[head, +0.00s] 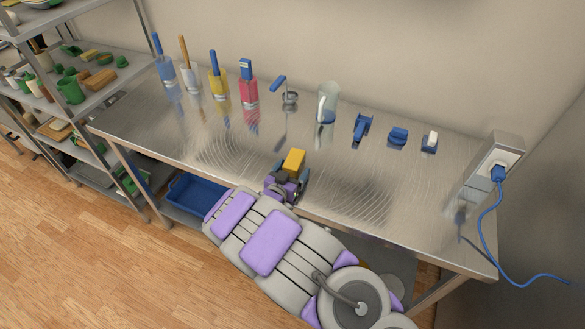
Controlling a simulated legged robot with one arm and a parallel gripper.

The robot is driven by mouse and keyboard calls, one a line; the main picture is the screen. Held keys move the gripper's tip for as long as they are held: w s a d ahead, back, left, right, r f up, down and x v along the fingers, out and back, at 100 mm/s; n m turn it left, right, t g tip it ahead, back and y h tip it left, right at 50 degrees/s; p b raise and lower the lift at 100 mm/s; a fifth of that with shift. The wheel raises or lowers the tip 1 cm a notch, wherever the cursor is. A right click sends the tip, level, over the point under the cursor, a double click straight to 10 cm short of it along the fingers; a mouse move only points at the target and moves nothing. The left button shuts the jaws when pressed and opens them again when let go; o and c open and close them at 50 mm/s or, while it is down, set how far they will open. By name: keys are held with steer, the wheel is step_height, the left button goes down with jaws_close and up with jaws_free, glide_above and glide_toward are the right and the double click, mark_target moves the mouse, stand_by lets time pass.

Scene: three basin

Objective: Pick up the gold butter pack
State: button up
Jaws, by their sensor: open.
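The gold butter pack (294,160) is a small yellow-gold block in the head view. It appears on the metal table (225,140), near the front edge at the middle. My gripper (289,170) is right at the pack, on its near side, with its dark fingers open. The pack's near end is partly hidden by my gripper. I cannot tell whether the fingers touch it.
Brushes in blue, white, yellow and red holders (248,92) stand at the back left. A clear jug (327,103), a blue tool (362,128) and small blue items stand back right. A socket box (494,160) with a blue cable is at the right end. Shelves (85,90) stand left.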

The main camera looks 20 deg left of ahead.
steer(key=shift+d, duration=0.3)
steer(key=shift+a+f, duration=0.2)
steer(key=shift+a, duration=0.75)
steer(key=c, duration=0.6)
steer(key=shift+d+r, duration=0.2)
steer(key=shift+d, duration=0.45)
steer(key=c, duration=0.6)
